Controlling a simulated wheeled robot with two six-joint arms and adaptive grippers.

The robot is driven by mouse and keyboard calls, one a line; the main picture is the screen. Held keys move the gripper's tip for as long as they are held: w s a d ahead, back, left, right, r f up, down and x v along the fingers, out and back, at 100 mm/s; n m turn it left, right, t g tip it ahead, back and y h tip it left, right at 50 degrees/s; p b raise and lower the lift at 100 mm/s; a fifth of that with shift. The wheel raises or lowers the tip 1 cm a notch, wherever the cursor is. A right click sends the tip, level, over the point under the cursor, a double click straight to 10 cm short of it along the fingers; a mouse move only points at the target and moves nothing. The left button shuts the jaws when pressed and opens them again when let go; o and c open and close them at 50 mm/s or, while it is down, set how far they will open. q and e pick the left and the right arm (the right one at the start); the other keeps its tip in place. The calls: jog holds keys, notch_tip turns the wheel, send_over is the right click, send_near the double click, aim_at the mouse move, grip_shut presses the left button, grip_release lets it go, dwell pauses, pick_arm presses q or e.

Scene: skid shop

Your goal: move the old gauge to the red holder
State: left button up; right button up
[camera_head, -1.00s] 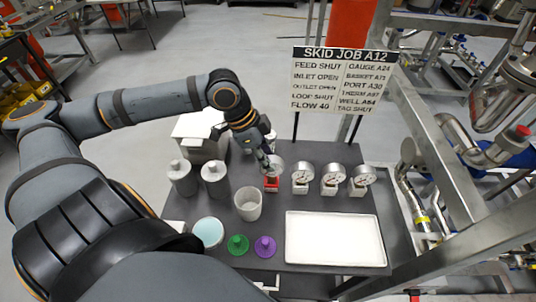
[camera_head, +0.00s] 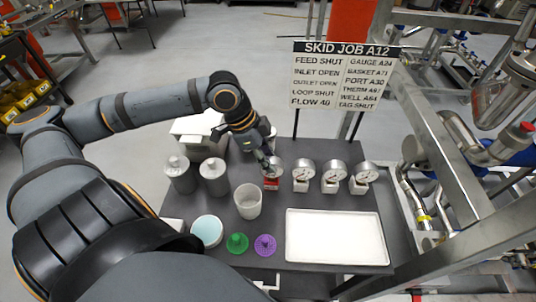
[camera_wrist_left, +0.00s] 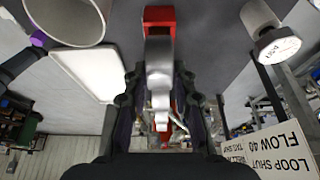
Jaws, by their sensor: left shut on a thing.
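A round gauge with a metal case (camera_head: 275,164) is at the red holder (camera_head: 271,184), at the left end of the row of gauges. My left gripper (camera_head: 266,160) reaches it from the upper left and is shut on it. In the left wrist view the grey gauge body (camera_wrist_left: 159,58) is between the fingers, seen edge-on, with the red holder (camera_wrist_left: 158,18) directly behind it. The gauge looks seated in or touching the holder; the exact contact is hidden. My right gripper is not in view.
Several white-based gauges (camera_head: 333,172) stand just right of the red holder. In front are a grey cup (camera_head: 248,202), a white tray (camera_head: 336,213), and green (camera_head: 237,244) and purple (camera_head: 265,246) parts. Two grey canisters (camera_head: 214,178) stand left. A sign (camera_head: 345,78) rises behind.

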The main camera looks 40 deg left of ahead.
pick_arm(q)
jog(key=shift+f, duration=0.15)
jog(key=o, duration=0.9)
jog(key=shift+o, duration=0.4)
jog(key=o, duration=0.3)
notch_tip(320, 180, up, 8)
jog(key=p, duration=0.8)
jog(key=shift+f, duration=0.15)
jog(key=shift+f, duration=0.1)
